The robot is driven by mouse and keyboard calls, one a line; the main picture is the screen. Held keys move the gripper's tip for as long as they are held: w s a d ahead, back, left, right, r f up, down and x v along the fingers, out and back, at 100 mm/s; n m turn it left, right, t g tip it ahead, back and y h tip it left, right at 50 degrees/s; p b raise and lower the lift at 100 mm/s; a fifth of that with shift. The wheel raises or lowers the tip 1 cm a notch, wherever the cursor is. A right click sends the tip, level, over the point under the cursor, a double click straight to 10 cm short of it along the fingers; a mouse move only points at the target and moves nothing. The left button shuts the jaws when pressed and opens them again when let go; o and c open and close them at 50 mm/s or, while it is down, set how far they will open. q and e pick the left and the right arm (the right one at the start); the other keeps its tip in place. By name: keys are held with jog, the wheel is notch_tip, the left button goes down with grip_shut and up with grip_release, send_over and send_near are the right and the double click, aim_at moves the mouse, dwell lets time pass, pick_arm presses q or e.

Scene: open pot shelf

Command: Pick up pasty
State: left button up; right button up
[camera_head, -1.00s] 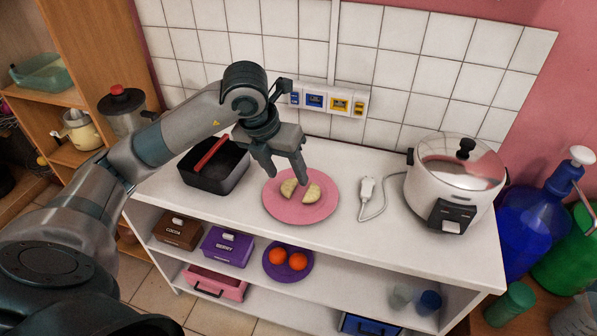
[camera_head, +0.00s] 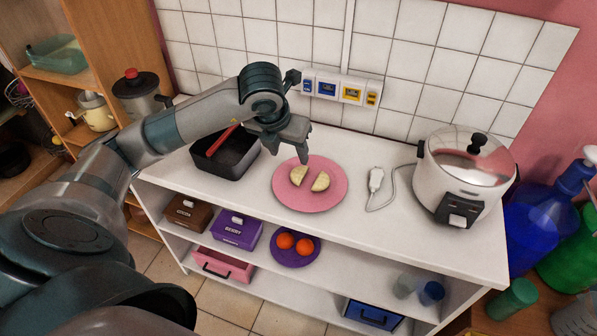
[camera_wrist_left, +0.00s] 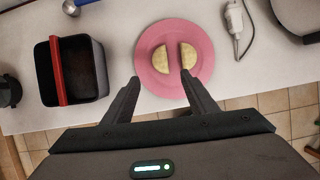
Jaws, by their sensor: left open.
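Two pale yellow half-moon pasties lie close together on a pink plate (camera_head: 310,202) on the white counter. The left-hand pasty (camera_head: 298,175) and the right-hand pasty (camera_head: 320,182) show in the head view. In the left wrist view they are the left pasty (camera_wrist_left: 160,59) and the right pasty (camera_wrist_left: 188,55), ahead of the fingertips. My left gripper (camera_head: 288,161) is open and empty, above the plate's far left edge. Its two fingers (camera_wrist_left: 160,84) show spread apart in the left wrist view. My right gripper is not in view.
A black pan (camera_head: 232,159) with a red handle stands left of the plate. A white plug with cord (camera_head: 376,180) and a rice cooker (camera_head: 463,178) stand to the right. Lower shelves hold boxes and a purple plate (camera_head: 291,258) with orange fruits. The counter in front of the pink plate is clear.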

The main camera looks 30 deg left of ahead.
pick_arm(q)
jog(key=p, duration=0.2)
send_over(297, 172)
jog(key=s, duration=0.3)
jog(key=f, duration=0.6)
jog(key=shift+w+d+f, duration=0.2)
jog(key=shift+d+f, duration=0.15)
jog(key=shift+w+a+f+p, duration=0.1)
jog(key=shift+w+f+p, duration=0.1)
jog(key=shift+f+p, duration=0.35)
jog(key=p+x, duration=0.1)
jog(key=x, duration=0.1)
jog(key=shift+w+f+p, duration=0.2)
jog(key=shift+f+p, duration=0.1)
jog(key=shift+p, duration=0.1)
jog(key=shift+w+a+f, duration=0.15)
jog(key=shift+w+f, duration=0.05)
jog(key=shift+f, duration=0.45)
jog(key=c, duration=1.2)
